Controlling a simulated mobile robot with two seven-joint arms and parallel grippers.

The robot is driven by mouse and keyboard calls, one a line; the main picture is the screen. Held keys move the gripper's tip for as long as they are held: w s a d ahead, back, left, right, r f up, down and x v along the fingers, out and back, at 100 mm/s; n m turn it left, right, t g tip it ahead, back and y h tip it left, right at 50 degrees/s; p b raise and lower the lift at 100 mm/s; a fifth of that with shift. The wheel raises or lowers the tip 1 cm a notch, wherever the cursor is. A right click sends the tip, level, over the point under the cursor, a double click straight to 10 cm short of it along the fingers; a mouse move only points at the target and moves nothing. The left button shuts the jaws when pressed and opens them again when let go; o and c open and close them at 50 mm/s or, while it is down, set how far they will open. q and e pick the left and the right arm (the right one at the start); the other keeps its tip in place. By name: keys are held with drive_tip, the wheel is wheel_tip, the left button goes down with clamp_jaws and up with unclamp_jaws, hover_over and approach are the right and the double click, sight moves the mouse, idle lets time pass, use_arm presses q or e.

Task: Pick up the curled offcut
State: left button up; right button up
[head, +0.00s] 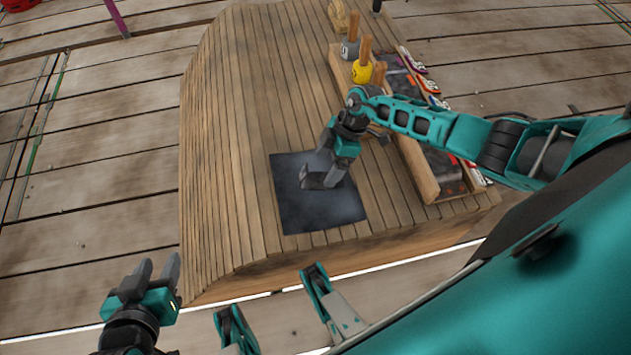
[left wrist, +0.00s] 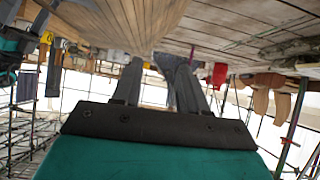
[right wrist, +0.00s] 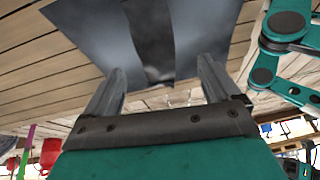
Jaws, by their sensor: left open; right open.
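A dark grey sheet (head: 290,212) lies on the slatted wooden bench; I take it for the offcut, but no clear curl shows in the head view. In the right wrist view the sheet (right wrist: 155,50) shows a dark middle band between paler sides, just beyond the fingers. My right gripper (head: 318,182) is open over the sheet; whether it touches is unclear. It also shows in the right wrist view (right wrist: 158,85), with nothing between its fingers. My left gripper (head: 152,272) is open and empty, off the bench's near left corner.
The slatted bench (head: 235,130) is bare left of the sheet. A wooden tray (head: 418,170) along its right side holds tools and small packets. Mallets with a grey head (head: 350,49) and a yellow head (head: 362,72) stand at the back. Plank floor surrounds the bench.

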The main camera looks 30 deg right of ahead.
sight(317, 173)
drive_tip(key=shift+a+f, duration=0.25)
drive_tip(key=shift+f, duration=0.3)
drive_tip(key=b+x, duration=0.2)
drive_tip(key=x, duration=0.1)
drive_tip(key=b+x, duration=0.1)
drive_tip(key=x, duration=0.1)
drive_tip(key=shift+w+a+r+b, duration=0.15)
drive_tip(key=shift+w+b, duration=0.25)
drive_tip(key=shift+a, duration=0.1)
use_arm(q)
drive_tip(key=shift+w+d+f+h, duration=0.15)
drive_tip(key=shift+w+d+f, duration=0.15)
drive_tip(key=shift+d, duration=0.1)
drive_tip(key=shift+w+d+f+h, duration=0.15)
drive_tip(key=shift+w+d, duration=0.1)
drive_tip(key=shift+d, duration=0.15)
use_arm(e)
drive_tip(key=shift+c, duration=0.5)
drive_tip(key=c, duration=1.1)
drive_tip(key=shift+c, duration=0.5)
use_arm(q)
drive_tip(key=shift+s+a+f, duration=0.1)
drive_tip(key=shift+s+f, duration=0.05)
drive_tip(key=shift+f, duration=0.05)
